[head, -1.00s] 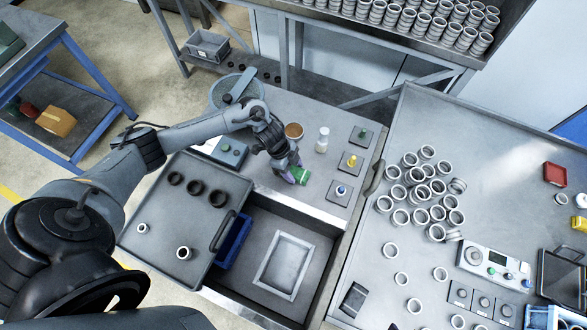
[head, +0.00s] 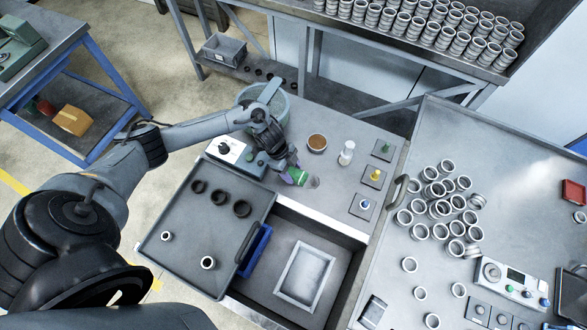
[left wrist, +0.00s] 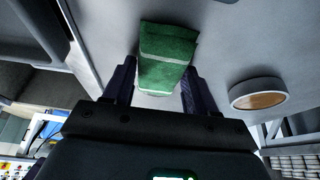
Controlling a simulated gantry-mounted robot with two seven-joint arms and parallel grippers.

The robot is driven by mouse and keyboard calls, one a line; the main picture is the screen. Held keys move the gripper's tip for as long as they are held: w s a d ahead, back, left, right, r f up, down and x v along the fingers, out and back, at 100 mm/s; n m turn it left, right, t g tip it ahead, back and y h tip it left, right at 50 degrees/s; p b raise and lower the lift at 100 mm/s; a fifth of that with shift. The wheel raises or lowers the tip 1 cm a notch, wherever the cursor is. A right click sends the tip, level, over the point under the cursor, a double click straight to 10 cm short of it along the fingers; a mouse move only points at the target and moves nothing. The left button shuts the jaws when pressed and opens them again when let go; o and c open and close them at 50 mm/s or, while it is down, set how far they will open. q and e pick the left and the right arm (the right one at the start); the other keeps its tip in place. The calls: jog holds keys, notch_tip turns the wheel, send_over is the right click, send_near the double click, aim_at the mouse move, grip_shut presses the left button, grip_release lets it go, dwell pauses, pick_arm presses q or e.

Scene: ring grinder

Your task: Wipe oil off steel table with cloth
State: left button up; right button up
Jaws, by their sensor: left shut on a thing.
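My left gripper (head: 292,172) is shut on a folded green cloth (head: 298,176). It holds the cloth low at the steel table's (head: 335,190) front edge area; I cannot tell for certain whether it touches. The left wrist view shows the cloth (left wrist: 166,58) between the two dark fingers (left wrist: 152,88). A small, faint greyish patch (head: 312,183), possibly oil, shows just right of the cloth in the head view. My right gripper is not in view.
Button blocks (head: 374,177) line the right. An open drawer with a pale frame (head: 304,277) lies in front, beside a dark tray (head: 190,235). Bare steel lies right of the cloth.

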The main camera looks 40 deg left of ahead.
aim_at(296, 174)
pick_arm(q)
jog(key=p+v, duration=0.1)
jog(key=v, duration=0.1)
jog(key=shift+s+r+p, duration=0.15)
jog(key=shift+r+p, duration=0.2)
jog(key=shift+r, duration=0.05)
jog(key=shift+w+d+r+p, duration=0.25)
jog(key=shift+r+p, duration=0.35)
jog(key=shift+p, duration=0.15)
notch_tip(296, 174, up, 4)
jog(key=p, duration=0.4)
jog(key=shift+s+r, duration=0.1)
jog(key=shift+r, duration=0.05)
